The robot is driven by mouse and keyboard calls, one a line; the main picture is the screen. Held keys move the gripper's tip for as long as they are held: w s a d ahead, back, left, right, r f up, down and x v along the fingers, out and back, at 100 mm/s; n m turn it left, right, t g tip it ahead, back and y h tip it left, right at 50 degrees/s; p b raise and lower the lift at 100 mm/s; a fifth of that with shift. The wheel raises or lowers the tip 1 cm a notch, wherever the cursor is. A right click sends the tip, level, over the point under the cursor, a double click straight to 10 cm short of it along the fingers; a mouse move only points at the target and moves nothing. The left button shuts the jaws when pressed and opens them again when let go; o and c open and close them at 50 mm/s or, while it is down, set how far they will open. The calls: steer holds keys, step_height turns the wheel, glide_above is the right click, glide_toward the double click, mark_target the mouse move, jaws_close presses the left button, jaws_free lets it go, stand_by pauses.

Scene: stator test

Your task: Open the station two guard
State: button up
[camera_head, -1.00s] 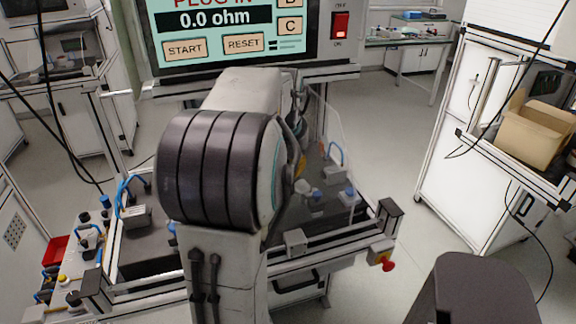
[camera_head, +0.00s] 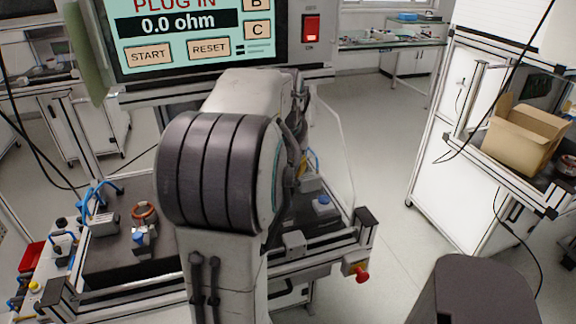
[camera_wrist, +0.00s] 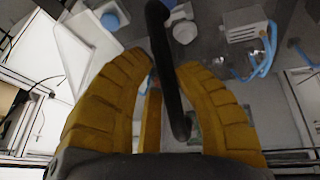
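A clear guard pane (camera_head: 338,145) stands at the right part of the test bench, beyond my arm, in the head view. I cannot tell from its look which station it belongs to. In the wrist view, a black bar-like handle (camera_wrist: 166,65) runs down between the yellow fingers of my gripper (camera_wrist: 163,70). The fingers lie on either side of it, with gaps visible, so my gripper looks open around the handle. Whether any finger touches it is unclear. In the head view my arm hides my gripper and the middle of the bench.
A screen (camera_head: 190,38) reads 0.0 ohm. A copper-coloured ring (camera_head: 144,212) sits on the left fixture. A red knob (camera_head: 361,275) juts from the bench's front right corner. A cart with a cardboard box (camera_head: 525,135) stands right. Floor is clear between bench and cart.

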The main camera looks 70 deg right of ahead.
steer(key=o, duration=0.5)
steer(key=shift+f, duration=0.15)
steer(key=shift+c, duration=0.2)
steer(key=v, duration=1.2)
stand_by(0.4)
